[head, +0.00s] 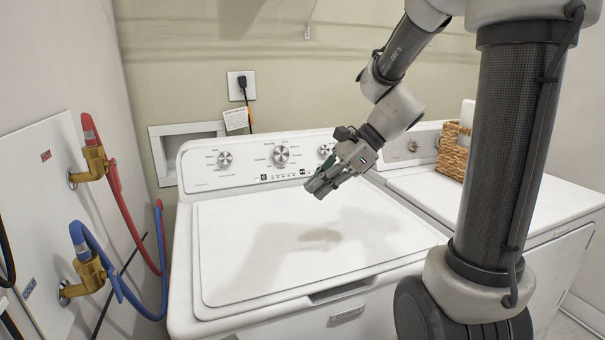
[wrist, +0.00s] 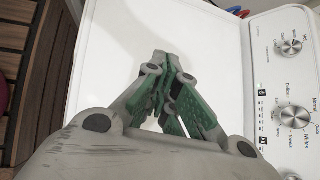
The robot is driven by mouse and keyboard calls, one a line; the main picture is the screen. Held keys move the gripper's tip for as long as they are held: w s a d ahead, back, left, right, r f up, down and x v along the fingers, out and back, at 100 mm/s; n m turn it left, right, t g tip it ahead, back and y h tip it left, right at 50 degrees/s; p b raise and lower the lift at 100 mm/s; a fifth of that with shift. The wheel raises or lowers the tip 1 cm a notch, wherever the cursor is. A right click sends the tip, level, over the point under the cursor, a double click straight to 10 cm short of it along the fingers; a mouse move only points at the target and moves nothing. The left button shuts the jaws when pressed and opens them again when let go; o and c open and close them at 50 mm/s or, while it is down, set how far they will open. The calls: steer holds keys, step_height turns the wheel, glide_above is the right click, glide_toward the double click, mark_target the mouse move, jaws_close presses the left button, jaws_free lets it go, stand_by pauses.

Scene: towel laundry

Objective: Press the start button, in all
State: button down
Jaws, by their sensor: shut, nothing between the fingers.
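The white washer (head: 330,311) stands in the middle of the head view with its lid (head: 240,270) closed. Its control panel (head: 240,160) has several round dials and a row of small dark buttons (head: 264,178) below the large middle dial (head: 281,155). The start button cannot be told apart by its label. My gripper (head: 318,190) is shut and empty above the lid, in front of the panel and apart from it. In the wrist view my gripper (wrist: 165,62) points along the lid, with the panel (wrist: 270,60) to its right.
A second white machine (head: 440,185) with a wicker basket (head: 455,150) on it stands to the right. Red (head: 118,190) and blue (head: 100,250) hoses hang from brass valves on the left wall. The lid top is clear.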

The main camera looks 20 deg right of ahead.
mark_target(302, 172)
steer(key=w+d+f+m+t+y, duration=0.1)
steer(key=w+d+f+m+t, duration=0.1)
steer(key=w+m, duration=0.6)
steer(key=w+d+f+m+t+y, duration=0.1)
steer(key=w+d+f+m+t, duration=0.2)
steer(key=w+m, duration=0.4)
steer(key=w+d+f+m+t+y, duration=0.1)
steer(key=w+d+f+m+t, duration=0.2)
steer(key=w+m, duration=0.5)
steer(key=shift+w+d+m+t, duration=0.15)
steer(key=shift+w+d+t, duration=0.3)
steer(key=shift+w, duration=0.3)
steer(key=shift+w+d+m+t, duration=0.15)
steer(key=shift+w+d+t, duration=0.3)
steer(key=shift+w, duration=0.3)
steer(key=shift+w+f, duration=0.6)
steer(key=shift+w, duration=0.7)
steer(key=shift+w+f, duration=0.65)
steer(key=shift+w, duration=0.7)
steer(key=shift+w+f, duration=0.6)
steer(key=shift+w, duration=0.7)
steer(key=shift+w+f, duration=0.15)
steer(key=shift+w, duration=0.2)
